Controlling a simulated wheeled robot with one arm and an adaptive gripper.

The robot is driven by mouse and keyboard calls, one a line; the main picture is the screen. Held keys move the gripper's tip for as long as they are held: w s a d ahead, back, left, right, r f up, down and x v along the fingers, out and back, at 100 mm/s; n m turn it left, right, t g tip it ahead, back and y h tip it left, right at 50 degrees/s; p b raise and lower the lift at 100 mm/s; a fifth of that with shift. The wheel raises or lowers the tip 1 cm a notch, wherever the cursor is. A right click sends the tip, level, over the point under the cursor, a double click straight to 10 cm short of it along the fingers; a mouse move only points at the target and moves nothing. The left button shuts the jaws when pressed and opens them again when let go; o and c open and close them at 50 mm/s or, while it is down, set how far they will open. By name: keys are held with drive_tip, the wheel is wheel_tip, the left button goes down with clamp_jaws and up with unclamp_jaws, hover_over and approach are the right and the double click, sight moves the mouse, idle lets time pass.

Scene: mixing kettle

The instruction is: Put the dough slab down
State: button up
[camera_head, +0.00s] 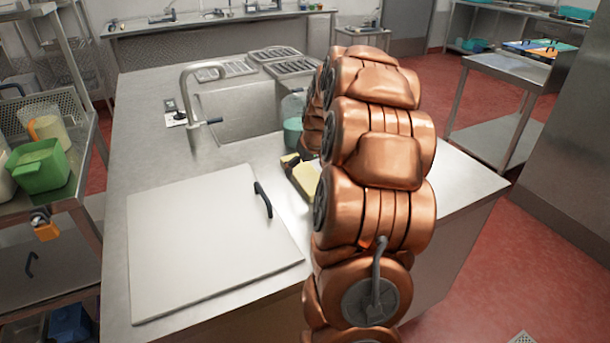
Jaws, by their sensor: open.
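I cannot make out a dough slab for certain. A pale yellow block (304,179) with a dark end lies on the metal counter (150,110), just left of my copper arm and partly hidden by it; I cannot tell if it is dough or a sponge. A large flat white board (205,240) lies on the front left of the counter, with a dark handle-shaped piece at its right edge. My arm rises through the middle of the view. My gripper is not visible, and the arm covers the area behind it.
A sink (240,115) with a tap (190,95) is behind the board. A bottle of teal liquid (292,125) stands beside the sink. A rack with a green container (40,165) is at left. The counter's right end (460,185) looks clear.

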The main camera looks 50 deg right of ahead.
drive_tip(key=shift+w+f, duration=0.15)
drive_tip(key=shift+f, duration=0.25)
drive_tip(key=shift+c, duration=0.3)
drive_tip(key=c, duration=1.7)
drive_tip(key=shift+r, duration=0.15)
